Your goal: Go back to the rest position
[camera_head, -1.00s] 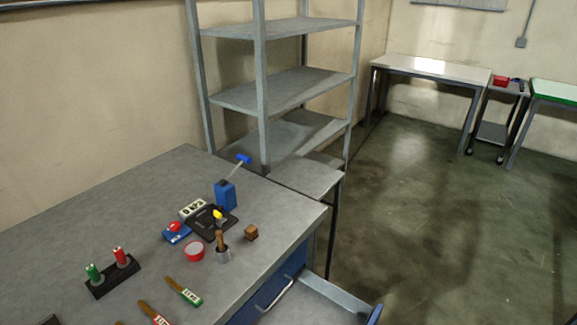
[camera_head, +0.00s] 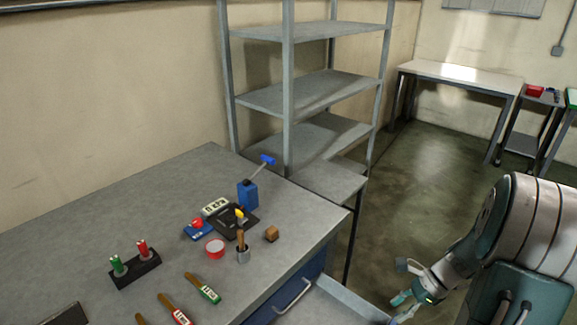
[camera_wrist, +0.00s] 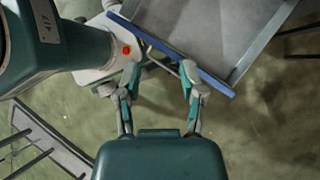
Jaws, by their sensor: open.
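My gripper (camera_head: 408,299) is at the lower right of the head view, at the end of my bent arm, beside the open drawer (camera_head: 335,303) of the workbench. The fingers hang over the floor, close to the blue front edge of the drawer (camera_wrist: 190,62). I cannot tell whether a finger touches that edge. The part of the drawer that shows is empty.
The floor (camera_head: 420,170) to the right is open.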

